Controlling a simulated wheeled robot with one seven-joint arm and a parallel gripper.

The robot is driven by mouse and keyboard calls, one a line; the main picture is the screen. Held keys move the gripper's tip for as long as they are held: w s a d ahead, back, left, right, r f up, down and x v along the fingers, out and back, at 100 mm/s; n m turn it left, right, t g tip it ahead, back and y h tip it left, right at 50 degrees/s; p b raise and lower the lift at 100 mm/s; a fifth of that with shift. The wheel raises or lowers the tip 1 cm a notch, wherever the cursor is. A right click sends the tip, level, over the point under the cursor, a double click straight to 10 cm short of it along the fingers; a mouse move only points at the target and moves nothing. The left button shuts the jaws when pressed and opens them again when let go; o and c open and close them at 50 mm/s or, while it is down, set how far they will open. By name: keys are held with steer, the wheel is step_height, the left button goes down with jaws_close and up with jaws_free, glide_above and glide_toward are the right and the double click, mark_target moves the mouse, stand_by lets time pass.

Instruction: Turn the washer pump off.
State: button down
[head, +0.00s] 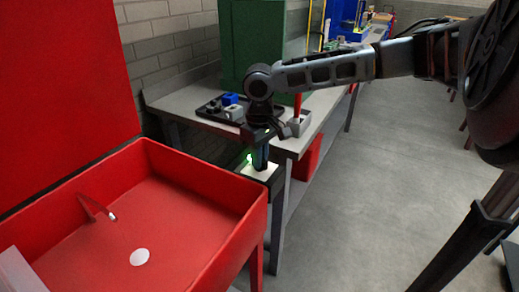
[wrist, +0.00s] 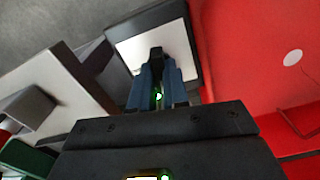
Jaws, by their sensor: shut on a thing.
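The red parts washer (head: 190,205) stands at the left, its basin open, with a spout (head: 97,208) and a white round drain. A dark box with a white top plate (head: 258,173) stands against its right side; the plate also shows in the wrist view (wrist: 128,52). My gripper (head: 260,163) points down over this plate. In the wrist view my gripper's blue fingers (wrist: 157,80) are shut on a small black switch (wrist: 156,52), mostly hidden between them. A green light (head: 249,158) glows beside the fingers and shows between them in the wrist view (wrist: 158,96).
A grey workbench (head: 180,96) stands just behind, holding a black tray with small parts, a blue block (head: 230,99) and a grey holder. A green cabinet (head: 262,40) stands on it. A red bin (head: 308,158) sits below.

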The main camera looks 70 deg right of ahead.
steer(key=shift+n+p, duration=0.45)
steer(key=shift+n, duration=0.55)
steer(key=c, duration=1.1)
jaws_free()
step_height(320, 180, up, 8)
steer(key=shift+f+b, duration=0.1)
steer(key=shift+b, duration=0.2)
